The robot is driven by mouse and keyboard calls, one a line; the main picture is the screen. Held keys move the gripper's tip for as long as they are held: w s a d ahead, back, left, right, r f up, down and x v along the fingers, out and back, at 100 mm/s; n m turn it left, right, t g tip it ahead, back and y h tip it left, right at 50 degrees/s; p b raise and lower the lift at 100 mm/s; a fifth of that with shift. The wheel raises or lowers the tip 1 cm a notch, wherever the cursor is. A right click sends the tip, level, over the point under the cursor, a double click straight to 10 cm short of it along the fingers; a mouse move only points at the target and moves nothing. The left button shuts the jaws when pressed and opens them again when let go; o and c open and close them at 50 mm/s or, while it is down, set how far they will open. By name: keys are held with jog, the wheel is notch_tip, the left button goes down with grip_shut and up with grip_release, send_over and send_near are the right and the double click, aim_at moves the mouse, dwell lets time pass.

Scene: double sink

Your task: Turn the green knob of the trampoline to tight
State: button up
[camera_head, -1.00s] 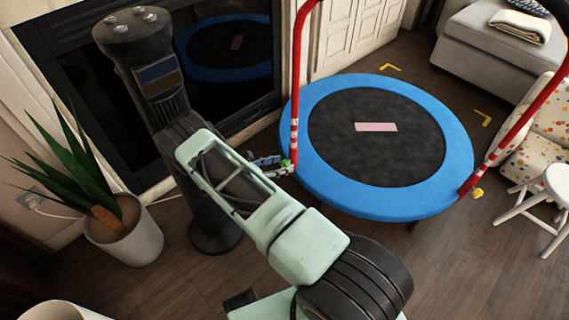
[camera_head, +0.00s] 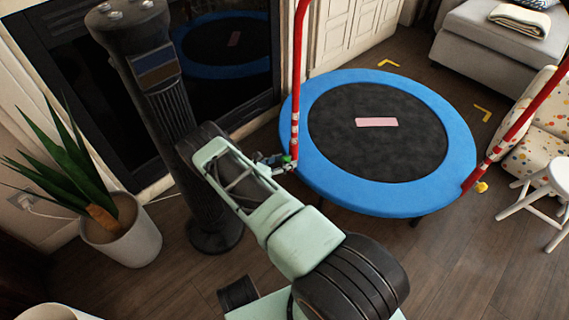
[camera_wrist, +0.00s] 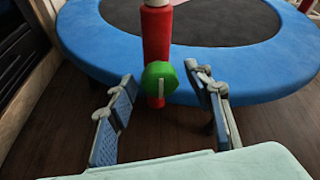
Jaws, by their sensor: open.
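The trampoline (camera_head: 450,137) has a blue rim, a black mat and red posts. The green knob (camera_wrist: 160,79) sits low on the near red post, with a pale line on its face that stands roughly upright. In the head view the knob (camera_head: 287,159) is a small green spot beside my fingers. My gripper (camera_wrist: 166,88) is open, its two blue-padded fingers on either side of the knob in the wrist view, left and right. No clear contact with the knob shows. In the head view my gripper (camera_head: 275,161) is at the trampoline's left edge.
A yellow knob (camera_head: 481,187) is on the right post. A potted plant (camera_head: 133,240) stands at left, a white stool (camera_head: 545,195) at right. A dark glossy panel (camera_head: 245,85) is behind my arm. Wooden floor in front of the trampoline is clear.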

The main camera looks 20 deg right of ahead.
jog(key=shift+d+f, duration=0.1)
jog(key=shift+d, duration=0.1)
jog(key=c, duration=1.2)
